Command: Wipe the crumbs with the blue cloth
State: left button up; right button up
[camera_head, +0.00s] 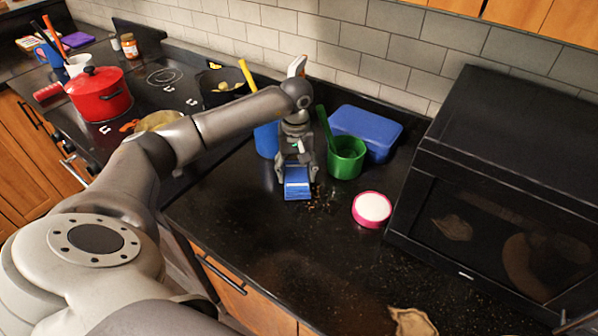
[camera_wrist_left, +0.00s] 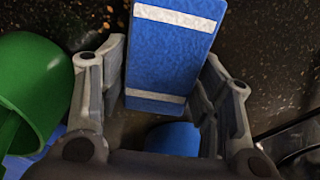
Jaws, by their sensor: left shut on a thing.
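The blue cloth (camera_head: 297,187) is a folded rectangular pad with pale stripes. My left gripper (camera_head: 297,172) points down at the dark counter and is shut on the cloth. The left wrist view shows the cloth (camera_wrist_left: 172,50) between its two fingers. Whether the cloth touches the counter is hard to tell. Small brown and orange crumbs (camera_head: 325,197) lie scattered on the counter just right of the cloth. A few crumbs (camera_wrist_left: 107,10) also show beside the cloth in the wrist view. My right gripper is not in view.
A green cup (camera_head: 347,160) and a blue box (camera_head: 372,130) stand behind the crumbs. A pink-rimmed round container (camera_head: 371,210) is to their right, before a black microwave (camera_head: 500,190). A blue cup (camera_head: 266,140) stands behind the gripper. The front counter is mostly clear.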

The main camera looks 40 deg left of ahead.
aim_at(304, 182)
pick_arm(q)
jog(key=shift+w+d+f, duration=0.1)
jog(key=shift+d, duration=0.95)
jog(key=shift+d+f, duration=0.1)
jog(key=shift+d, duration=1.3)
jog(key=shift+w+d+f+b, duration=0.15)
jog(key=shift+d+b, duration=0.25)
jog(key=shift+d, duration=1.35)
jog(key=shift+w+d+f+b, duration=0.1)
jog(key=shift+d+b, duration=0.3)
jog(key=shift+d, duration=1.35)
jog(key=shift+s+d+f, duration=0.1)
jog(key=shift+s, duration=0.95)
jog(key=shift+s+a+b, duration=0.1)
jog(key=shift+a+b, duration=0.3)
jog(key=shift+a, duration=0.5)
jog(key=shift+s+a+r+b, duration=0.1)
jog(key=shift+a+b, duration=0.4)
jog(key=shift+a, duration=1.15)
jog(key=shift+a+r+b, duration=0.1)
jog(key=shift+a+b, duration=0.4)
jog(key=shift+a, duration=1.1)
jog(key=shift+s+a+f+b, duration=0.1)
jog(key=shift+a+b, duration=0.7)
jog(key=shift+a, duration=1.05)
jog(key=shift+d, duration=0.1)
